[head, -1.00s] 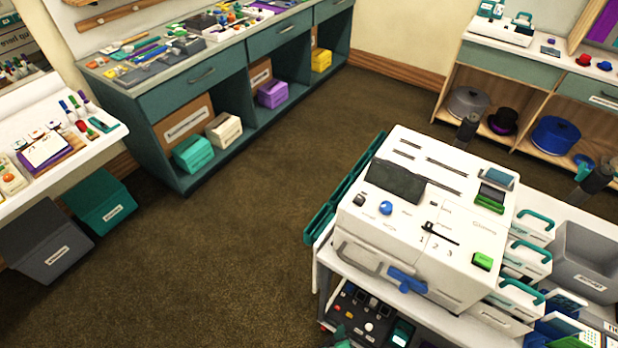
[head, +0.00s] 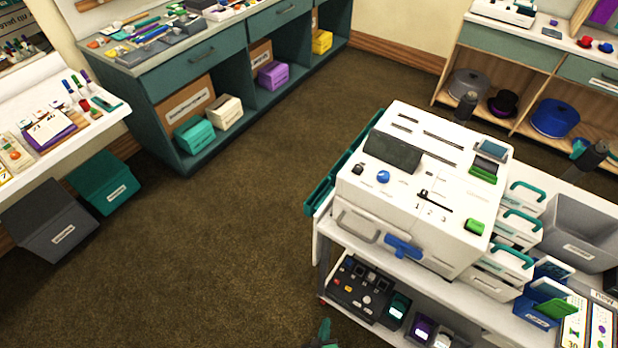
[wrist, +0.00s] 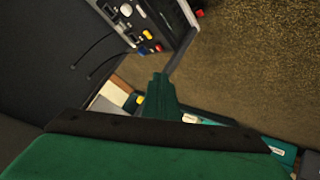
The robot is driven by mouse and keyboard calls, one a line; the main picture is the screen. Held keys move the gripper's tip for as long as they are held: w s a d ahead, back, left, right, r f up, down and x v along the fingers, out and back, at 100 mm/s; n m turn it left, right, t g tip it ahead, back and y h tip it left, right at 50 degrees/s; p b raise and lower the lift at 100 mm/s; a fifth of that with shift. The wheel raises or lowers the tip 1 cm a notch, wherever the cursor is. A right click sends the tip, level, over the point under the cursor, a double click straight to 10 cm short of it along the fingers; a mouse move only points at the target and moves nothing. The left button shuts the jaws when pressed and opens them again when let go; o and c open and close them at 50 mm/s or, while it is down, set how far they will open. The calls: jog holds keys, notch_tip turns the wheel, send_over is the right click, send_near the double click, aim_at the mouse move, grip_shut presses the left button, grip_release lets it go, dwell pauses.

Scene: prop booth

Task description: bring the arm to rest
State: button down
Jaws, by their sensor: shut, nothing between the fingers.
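My gripper (wrist: 160,98) shows in the wrist view as a green finger shape, shut and with nothing in it. Its wide green and black body fills the bottom of that view. Beyond the fingers are a dark panel with coloured knobs (wrist: 140,28) and brown carpet. In the head view a small teal tip (head: 325,334) shows at the bottom edge; it looks like part of my arm's end, and the rest is out of frame. No contact between the gripper and anything is visible.
A white cart (head: 322,235) bears a white machine (head: 450,225) and handled boxes (head: 515,228); a dark control box (head: 355,285) sits on its lower shelf. A teal counter (head: 165,90) stands at the back left, a wooden shelf unit (head: 445,75) at the back right. Carpet (head: 220,240) left of the cart is clear.

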jog(key=s+a+r+m+t+y, duration=0.1)
jog(key=s+r, duration=0.3)
jog(key=r, duration=1)
jog(key=s+a+r+m+t, duration=0.1)
jog(key=s+r, duration=0.4)
jog(key=r, duration=0.9)
jog(key=s+a+r+m+t+y, duration=0.1)
jog(key=s+a+r+t, duration=0.2)
jog(key=r, duration=1.2)
jog(key=shift+s+a+y, duration=0.3)
jog(key=shift+s+a, duration=0.2)
jog(key=shift+s, duration=0.35)
jog(key=shift+d+m, duration=0.1)
jog(key=shift+m, duration=0.2)
